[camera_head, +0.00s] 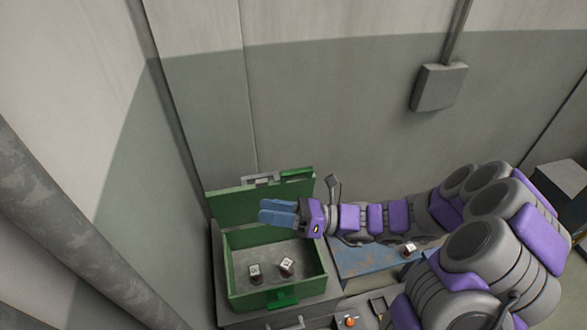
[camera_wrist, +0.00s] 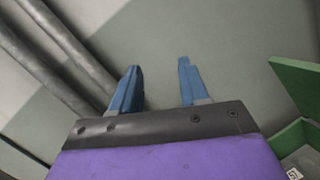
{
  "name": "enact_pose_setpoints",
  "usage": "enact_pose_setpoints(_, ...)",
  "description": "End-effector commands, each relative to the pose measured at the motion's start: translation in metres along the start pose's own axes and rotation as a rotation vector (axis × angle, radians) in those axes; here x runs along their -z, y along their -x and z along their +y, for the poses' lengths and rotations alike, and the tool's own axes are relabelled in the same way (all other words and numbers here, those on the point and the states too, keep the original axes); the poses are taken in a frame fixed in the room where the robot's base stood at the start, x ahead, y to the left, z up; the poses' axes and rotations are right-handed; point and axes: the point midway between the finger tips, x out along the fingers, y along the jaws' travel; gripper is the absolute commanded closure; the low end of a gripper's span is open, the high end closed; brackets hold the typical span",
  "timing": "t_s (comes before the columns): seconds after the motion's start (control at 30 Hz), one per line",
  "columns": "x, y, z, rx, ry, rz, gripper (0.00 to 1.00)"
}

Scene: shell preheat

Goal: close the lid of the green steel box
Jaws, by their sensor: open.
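The green steel box (camera_head: 235,283) stands open on a grey surface at the lower left of the head view. Its lid (camera_head: 225,207) stands raised at the back, against the wall side. Two small pale-topped items (camera_head: 255,268) and (camera_head: 287,264) sit inside the box. My gripper (camera_head: 264,213) is over the box, in front of the raised lid, and hides part of it. In the wrist view my gripper (camera_wrist: 158,85) has its two blue fingers apart with nothing between them. The lid's edge (camera_wrist: 300,85) shows at the right of that view.
A blue worn surface (camera_head: 365,261) with another small item (camera_head: 409,248) lies right of the box, under my arm. A wall stands close behind the lid. A grey wall box (camera_head: 438,87) hangs higher up. A thick pipe (camera_head: 60,215) runs along the left.

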Motion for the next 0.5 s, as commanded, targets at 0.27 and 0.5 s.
enact_pose_setpoints(0.27, 0.009, 0.064, -0.106, 0.243, -0.396, -0.360, 0.55)
enact_pose_setpoints(0.5, 0.046, 0.138, -0.176, 0.424, -0.671, -0.636, 0.55)
